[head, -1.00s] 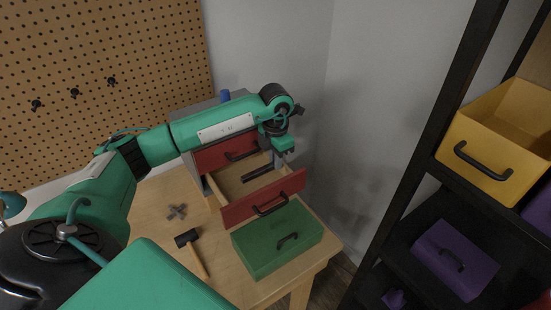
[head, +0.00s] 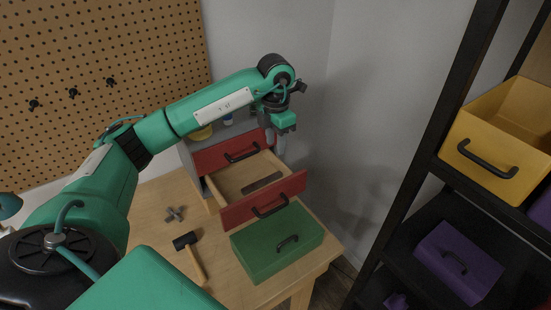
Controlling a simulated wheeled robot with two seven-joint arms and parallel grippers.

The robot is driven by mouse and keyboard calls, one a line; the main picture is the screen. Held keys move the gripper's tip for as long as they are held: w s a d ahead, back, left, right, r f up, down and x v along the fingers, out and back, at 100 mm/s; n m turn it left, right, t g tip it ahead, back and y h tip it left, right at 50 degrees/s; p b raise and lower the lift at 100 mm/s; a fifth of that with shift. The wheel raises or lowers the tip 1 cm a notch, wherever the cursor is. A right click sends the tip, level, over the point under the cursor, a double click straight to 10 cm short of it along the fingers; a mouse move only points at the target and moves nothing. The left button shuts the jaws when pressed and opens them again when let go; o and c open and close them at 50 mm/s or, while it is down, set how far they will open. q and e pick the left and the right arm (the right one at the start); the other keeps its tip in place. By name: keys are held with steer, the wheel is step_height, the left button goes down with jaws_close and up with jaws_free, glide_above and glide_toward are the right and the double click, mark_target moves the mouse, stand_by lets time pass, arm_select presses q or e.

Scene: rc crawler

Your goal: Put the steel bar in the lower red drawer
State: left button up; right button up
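The lower red drawer (head: 236,213) is pulled open from the grey cabinet (head: 190,160). A dark, flat steel bar (head: 262,182) lies inside it on the light wooden bottom, towards the right side. My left gripper (head: 276,148) hangs above the back right of the drawer, clear of the bar. Its fingers point down and look apart, with nothing visible between them. My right gripper is not in view.
The upper red drawer (head: 222,155) is shut. A green box (head: 277,242) stands in front of the open drawer. A hammer (head: 190,252) and a grey cross-shaped piece (head: 174,214) lie on the table. A black shelf with yellow (head: 492,160) and purple (head: 455,262) bins stands at right.

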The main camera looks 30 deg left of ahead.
arm_select(q)
step_height(320, 180, up, 6)
steer(key=b, duration=0.1)
steer(key=shift+b, duration=0.35)
stand_by(0.3)
